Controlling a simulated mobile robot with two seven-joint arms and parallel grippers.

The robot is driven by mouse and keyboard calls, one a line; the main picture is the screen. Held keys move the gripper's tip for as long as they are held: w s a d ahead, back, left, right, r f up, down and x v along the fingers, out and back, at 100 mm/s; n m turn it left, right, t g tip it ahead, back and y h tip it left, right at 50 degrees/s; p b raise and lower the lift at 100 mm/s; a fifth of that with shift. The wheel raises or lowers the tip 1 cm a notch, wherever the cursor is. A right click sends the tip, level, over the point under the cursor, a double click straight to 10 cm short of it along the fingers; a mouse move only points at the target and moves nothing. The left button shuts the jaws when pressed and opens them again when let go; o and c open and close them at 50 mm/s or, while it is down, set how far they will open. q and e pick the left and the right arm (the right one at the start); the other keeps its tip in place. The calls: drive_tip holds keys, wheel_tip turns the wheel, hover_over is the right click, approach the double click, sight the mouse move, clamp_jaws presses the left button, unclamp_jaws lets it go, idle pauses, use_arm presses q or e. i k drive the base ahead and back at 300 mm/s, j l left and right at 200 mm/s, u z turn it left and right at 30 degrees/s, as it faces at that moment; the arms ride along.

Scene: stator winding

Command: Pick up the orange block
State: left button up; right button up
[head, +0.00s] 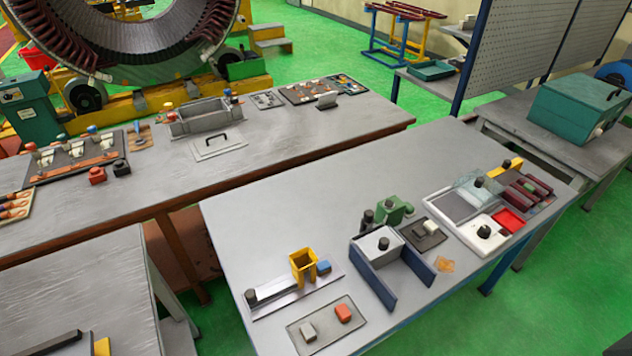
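The orange block (343,313) lies on a flat grey tray (326,336) near the front edge of the nearest grey table. A light grey block (308,331) lies on the same tray, to its left and apart from it. Nothing covers the orange block. Neither of my grippers shows in the head view.
Behind the tray are a yellow open box (303,264), a blue block (323,268) and a long rail (275,292). A blue-walled fixture (377,246) stands to the right. The table's (270,213) back left area is clear. Another workbench (250,158) stands behind.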

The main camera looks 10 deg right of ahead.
sight(341, 310)
drive_tip(key=i+l+z, duration=0.1)
drive_tip(key=l+z, duration=0.25)
drive_tip(key=k+j+z, duration=0.15)
drive_tip(key=j, duration=0.15)
drive_tip(key=i+l+u, duration=0.1)
drive_tip(key=l+u, duration=0.2)
drive_tip(key=l, duration=0.4)
drive_tip(key=l+u, duration=0.1)
drive_tip(key=l, duration=0.25)
drive_tip(key=k+l+u, duration=0.1)
drive_tip(key=l, duration=0.25)
drive_tip(key=k+l+u, duration=0.15)
drive_tip(key=l, duration=0.15)
drive_tip(key=i, duration=0.05)
